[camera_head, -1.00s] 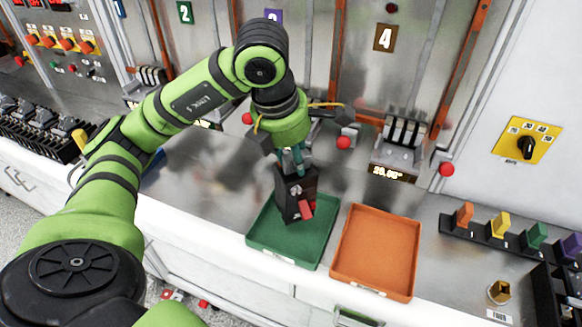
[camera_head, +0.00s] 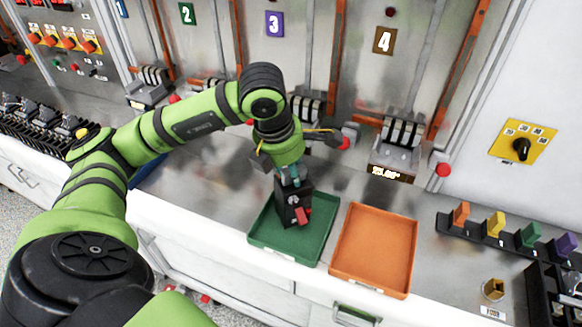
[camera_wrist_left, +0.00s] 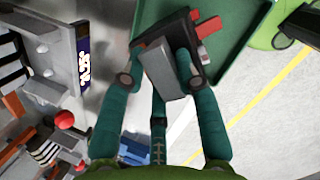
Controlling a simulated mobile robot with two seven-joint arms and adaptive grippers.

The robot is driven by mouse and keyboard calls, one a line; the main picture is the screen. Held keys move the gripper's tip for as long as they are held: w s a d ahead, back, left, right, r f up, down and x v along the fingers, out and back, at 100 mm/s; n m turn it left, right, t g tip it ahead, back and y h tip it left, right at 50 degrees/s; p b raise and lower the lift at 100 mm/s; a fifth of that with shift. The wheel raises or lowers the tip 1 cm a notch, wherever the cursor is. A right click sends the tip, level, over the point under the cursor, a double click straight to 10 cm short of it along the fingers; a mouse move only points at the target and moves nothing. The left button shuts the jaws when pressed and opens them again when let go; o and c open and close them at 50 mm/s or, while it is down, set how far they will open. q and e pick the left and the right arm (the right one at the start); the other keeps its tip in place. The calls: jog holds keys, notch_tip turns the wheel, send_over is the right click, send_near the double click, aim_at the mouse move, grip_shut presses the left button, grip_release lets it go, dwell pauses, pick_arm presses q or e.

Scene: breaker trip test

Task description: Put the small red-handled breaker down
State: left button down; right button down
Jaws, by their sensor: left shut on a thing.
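The small black breaker with a red handle (camera_head: 293,206) is upright at the green tray (camera_head: 312,240), over its back left part. I cannot tell whether its base touches the tray floor. My left gripper (camera_head: 289,180) is shut on the top of the breaker, coming down from above. In the left wrist view the two teal fingers press on both sides of the breaker (camera_wrist_left: 165,65), and its red handle (camera_wrist_left: 208,27) points toward the green tray (camera_wrist_left: 240,55). My right gripper is not in view.
An orange tray (camera_head: 374,250) stands just right of the green one. Breaker stations with red knobs line the back panel, one with a lit display (camera_head: 386,172). Coloured keys (camera_head: 495,226) and a brass piece (camera_head: 493,289) are at the right. A row of black breakers (camera_head: 38,125) is at the far left.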

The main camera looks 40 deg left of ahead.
pick_arm(q)
jog(key=c, duration=0.9)
grip_release()
jog(key=shift+r+p, duration=0.15)
jog(key=shift+p, duration=0.15)
jog(key=shift+r, duration=0.25)
jog(key=b+v, duration=0.1)
jog(key=v, duration=1)
jog(key=shift+s+r, duration=0.2)
jog(key=shift+s, duration=0.05)
